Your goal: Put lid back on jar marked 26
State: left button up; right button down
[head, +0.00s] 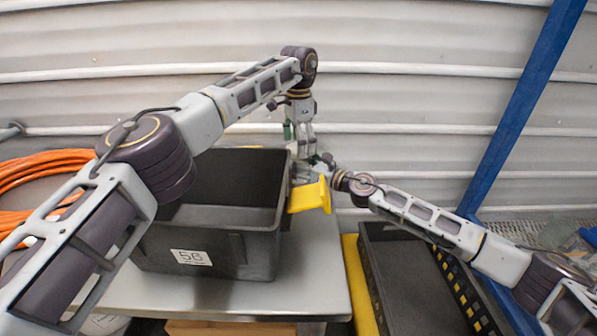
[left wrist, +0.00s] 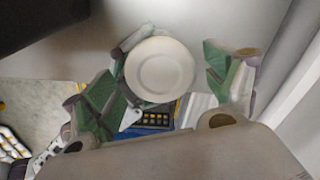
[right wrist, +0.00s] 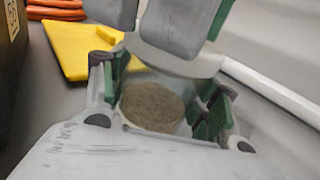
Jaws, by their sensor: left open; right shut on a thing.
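A clear jar (right wrist: 152,106) with brown, grainy contents stands between the green-padded fingers of my right gripper (right wrist: 160,98), which is shut on it. No number on the jar can be read. A white round lid (right wrist: 172,58) is over the jar's mouth; whether it is fully seated I cannot tell. The left wrist view shows the lid from above as a white disc (left wrist: 160,69). My left gripper (left wrist: 168,78) is open, with its fingers apart on either side of the lid. In the head view both grippers meet behind the black bin's right edge, small and partly hidden.
A black bin (head: 208,252) with a white label stands on the grey table (head: 318,262), just left of the grippers. A yellow object (head: 309,196) is at its right side. A black tray (head: 408,285) is at lower right. Orange hose (head: 45,168) lies at left.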

pick_arm(q)
jog(key=shift+f, duration=0.65)
jog(key=c, duration=1.1)
jog(key=shift+o, duration=0.2)
